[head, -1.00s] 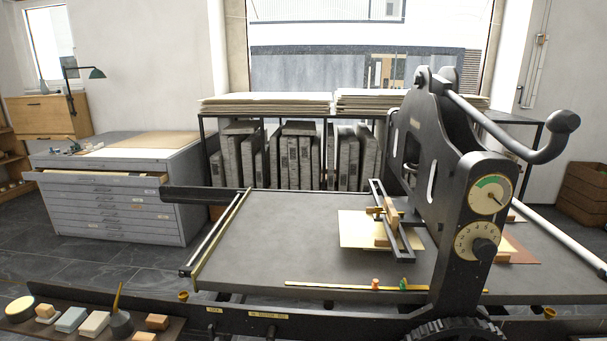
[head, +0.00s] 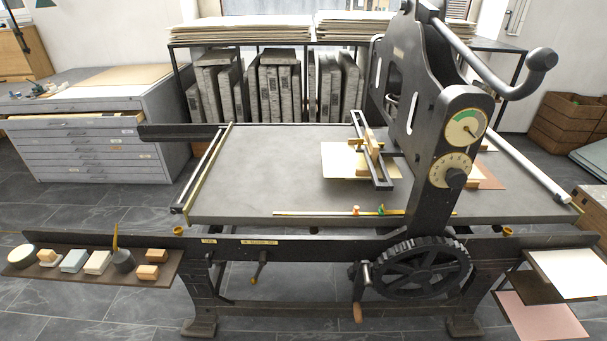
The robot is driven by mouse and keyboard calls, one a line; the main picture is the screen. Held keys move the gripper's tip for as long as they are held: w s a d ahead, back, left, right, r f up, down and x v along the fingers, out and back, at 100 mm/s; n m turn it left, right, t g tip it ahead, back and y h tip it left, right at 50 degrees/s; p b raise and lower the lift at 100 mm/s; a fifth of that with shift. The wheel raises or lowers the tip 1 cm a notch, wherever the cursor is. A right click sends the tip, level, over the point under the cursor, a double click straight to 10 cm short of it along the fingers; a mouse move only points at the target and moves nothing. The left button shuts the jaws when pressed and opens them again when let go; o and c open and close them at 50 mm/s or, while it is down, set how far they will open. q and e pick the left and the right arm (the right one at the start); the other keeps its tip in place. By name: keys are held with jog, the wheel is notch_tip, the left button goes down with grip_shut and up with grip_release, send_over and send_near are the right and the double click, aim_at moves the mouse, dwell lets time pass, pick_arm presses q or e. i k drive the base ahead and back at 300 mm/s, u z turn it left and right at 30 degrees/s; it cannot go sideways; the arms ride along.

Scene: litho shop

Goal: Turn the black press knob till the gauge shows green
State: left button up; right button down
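The black press knob (head: 455,178) sits on a round cream dial (head: 441,168) on the press's dark upright. The gauge (head: 466,128) is just above it, a cream disc with a green arc along its upper left. Its dark needle points to the lower right, off the green arc. The press (head: 424,160) stands in front of me with its long lever at the top right. Neither of my grippers shows in the head view, and nothing touches the knob.
The grey press bed (head: 270,175) holds a wooden-and-metal frame (head: 370,150) over a cream sheet. A spoked wheel (head: 420,268) with a crank is below. A side shelf (head: 150,282) with blocks is at left, and trays (head: 540,315) at lower right. Grey floor lies in front.

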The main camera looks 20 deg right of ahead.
aim_at(454, 178)
jog(key=u, duration=0.6)
jog(key=k, duration=1)
jog(key=z, duration=1.2)
jog(key=i, duration=0.5)
